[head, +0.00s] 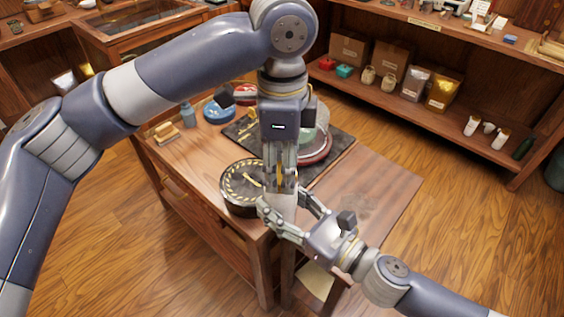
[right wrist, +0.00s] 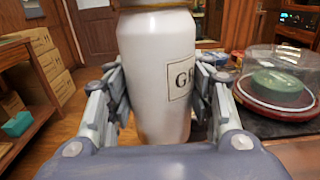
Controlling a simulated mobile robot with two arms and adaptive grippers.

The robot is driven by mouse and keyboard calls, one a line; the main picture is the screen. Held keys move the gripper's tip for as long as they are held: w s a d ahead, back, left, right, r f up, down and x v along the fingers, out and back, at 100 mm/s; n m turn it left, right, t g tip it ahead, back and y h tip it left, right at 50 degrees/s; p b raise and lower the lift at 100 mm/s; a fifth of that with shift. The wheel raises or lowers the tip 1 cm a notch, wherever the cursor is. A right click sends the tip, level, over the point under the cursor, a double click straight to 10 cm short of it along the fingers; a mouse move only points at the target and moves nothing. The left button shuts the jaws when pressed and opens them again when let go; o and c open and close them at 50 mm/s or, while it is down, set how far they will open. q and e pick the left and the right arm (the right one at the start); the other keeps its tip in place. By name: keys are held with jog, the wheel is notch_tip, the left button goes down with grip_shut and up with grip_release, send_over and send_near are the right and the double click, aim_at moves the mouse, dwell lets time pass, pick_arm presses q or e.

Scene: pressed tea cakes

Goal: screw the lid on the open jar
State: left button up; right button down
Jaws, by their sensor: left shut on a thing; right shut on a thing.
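The white jar (head: 282,206) stands upright at the table's front edge; its label reads "GR", and its body fills the middle of the right wrist view (right wrist: 152,75). My right gripper (head: 284,212) is shut around the jar's sides. My left gripper (head: 281,178) points straight down over the jar's top and is shut on a small gold-brown thing, apparently the lid (head: 281,174). A tan band (right wrist: 165,3) shows at the jar's top in the right wrist view. The left fingers hide the jar's mouth, so I cannot tell whether the lid touches the rim.
A round black tray with a yellow dashed rim (head: 229,195) sits just left of the jar. A glass dome over a green cake (right wrist: 277,84) stands on a dark mat behind it. A blue dish (head: 219,112) lies farther back. The right tabletop (head: 385,185) is clear.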

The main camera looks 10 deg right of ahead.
pick_arm(q)
jog(key=m, duration=0.8)
jog(key=shift+a, duration=0.1)
jog(key=m, duration=0.9)
jog(key=shift+a, duration=0.1)
jog(key=shift+o, duration=0.2)
jog(key=m, duration=0.4)
jog(key=shift+m, duration=0.4)
jog(key=m, duration=0.6)
jog(key=shift+c, duration=0.2)
jog(key=o, duration=0.7)
jog(key=shift+f, duration=0.1)
